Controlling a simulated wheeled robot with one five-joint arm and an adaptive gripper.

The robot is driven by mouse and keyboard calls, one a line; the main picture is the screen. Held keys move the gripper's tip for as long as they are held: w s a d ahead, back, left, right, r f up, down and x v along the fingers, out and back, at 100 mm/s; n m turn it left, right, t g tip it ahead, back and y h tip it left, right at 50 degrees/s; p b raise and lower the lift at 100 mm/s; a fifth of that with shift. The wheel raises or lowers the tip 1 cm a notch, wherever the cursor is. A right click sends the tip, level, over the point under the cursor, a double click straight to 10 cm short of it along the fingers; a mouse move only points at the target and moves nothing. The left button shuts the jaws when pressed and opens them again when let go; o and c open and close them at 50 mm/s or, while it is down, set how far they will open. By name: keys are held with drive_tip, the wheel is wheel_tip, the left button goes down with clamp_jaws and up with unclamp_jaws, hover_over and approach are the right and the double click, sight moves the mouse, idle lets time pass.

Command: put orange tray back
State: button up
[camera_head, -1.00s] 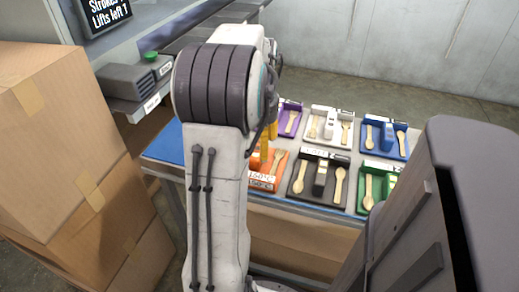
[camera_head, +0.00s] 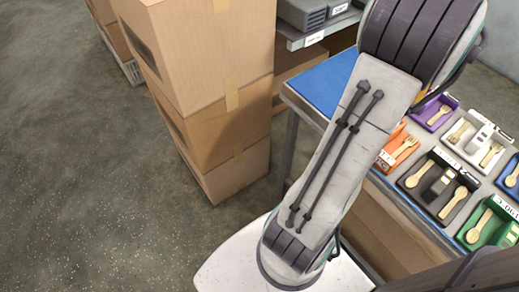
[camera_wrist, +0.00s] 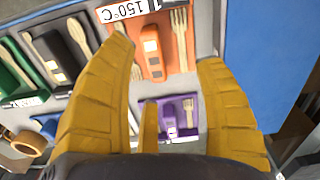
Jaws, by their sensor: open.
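The orange tray (camera_wrist: 179,64) lies on the table near the top of the wrist view, with a fork, a block and a white 150°C label. In the head view the orange tray (camera_head: 391,153) shows beside my arm, partly covered by it. My gripper (camera_wrist: 163,58) is open, its yellow fingers spread above the tray area. Nothing is seen between the fingers in their grip. In the head view my arm hides most of the gripper. I cannot tell whether a finger touches the tray.
A purple tray (camera_head: 428,121), a black tray (camera_head: 424,194) and a green tray (camera_head: 470,238) stand near the orange one. A blue mat (camera_head: 322,86) lies bare at the table's left end. Stacked cardboard boxes (camera_head: 205,85) stand left of the table; open floor lies further left.

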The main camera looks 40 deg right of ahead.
drive_tip(key=w+a+n, duration=0.8)
drive_tip(key=w+a, duration=0.5)
drive_tip(key=a, duration=0.4)
drive_tip(key=s+a+f+n+t, duration=0.2)
drive_tip(key=a+n, duration=0.7)
drive_tip(key=a, duration=1)
drive_tip(key=shift+s+a+f, duration=0.35)
drive_tip(key=shift+s+f, duration=0.15)
drive_tip(key=shift+s, duration=0.05)
drive_tip(key=shift+r, duration=0.1)
wheel_tip(320, 180, up, 17)
drive_tip(key=t+p, duration=0.1)
drive_tip(key=p, duration=1.4)
drive_tip(key=shift+p, duration=0.3)
drive_tip(key=shift+s, duration=0.1)
